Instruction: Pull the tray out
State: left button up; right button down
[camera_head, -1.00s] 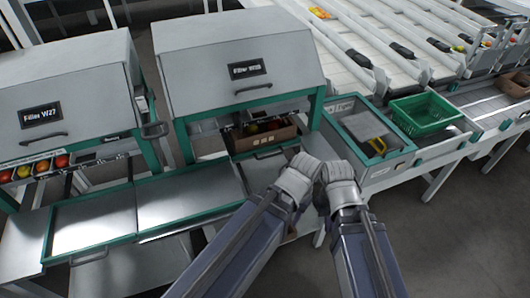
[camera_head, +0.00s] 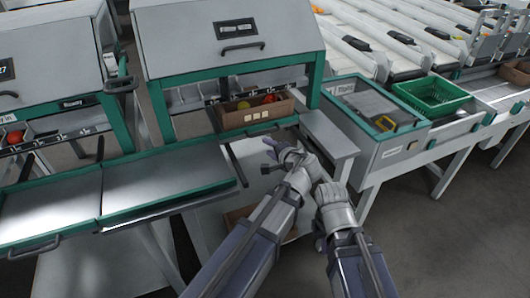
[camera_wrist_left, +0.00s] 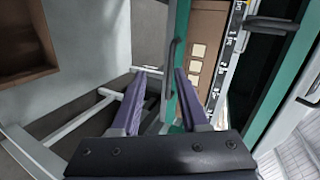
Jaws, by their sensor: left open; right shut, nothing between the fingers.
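A cardboard tray (camera_head: 258,117) with pale labels and several red and yellow tomatoes sits inside the right filler. Its labelled front also shows in the left wrist view (camera_wrist_left: 197,50). Below it, a green edge carries a dark handle (camera_wrist_left: 173,62). My left gripper (camera_head: 268,147) is open in front of the cardboard tray. In the left wrist view its fingertips (camera_wrist_left: 160,71) stand either side of the handle's line; I cannot tell whether they touch it. My right gripper (camera_head: 317,178) is shut and empty, close beside the left one; its fingertips are partly hidden.
Green-edged metal trays (camera_head: 140,215) extend at the left. A grey cabinet (camera_head: 378,150) and a green crate (camera_head: 438,92) stand at the right. Another brown box (camera_wrist_left: 25,45) lies lower down. The floor at the lower right is clear.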

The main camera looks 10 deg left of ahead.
aim_at(265, 133)
pick_arm(q)
jog(key=shift+w+a+f+m+t+y+b, duration=0.15)
jog(key=shift+w+a+f+m+t+b, duration=0.45)
jog(key=shift+w, duration=1.05)
jog(key=shift+w+a+f+m+t+y+b, duration=0.2)
jog(key=shift+w+a+b, duration=0.65)
jog(key=shift+w, duration=0.85)
jog(key=shift+w+a+f+m+t+y+b, duration=0.15)
jog(key=shift+w+a+f+m+t+b, duration=0.3)
jog(key=shift+w+b, duration=0.85)
pick_arm(e)
notch_tip(265, 133, down, 7)
jog(key=shift+p, duration=0.4)
pick_arm(q)
jog(key=shift+w+a+r, duration=0.1)
jog(key=shift+w+r, duration=0.05)
jog(key=shift+w, duration=0.2)
pick_arm(e)
jog(key=shift+r, duration=0.1)
pick_arm(q)
grip_shut()
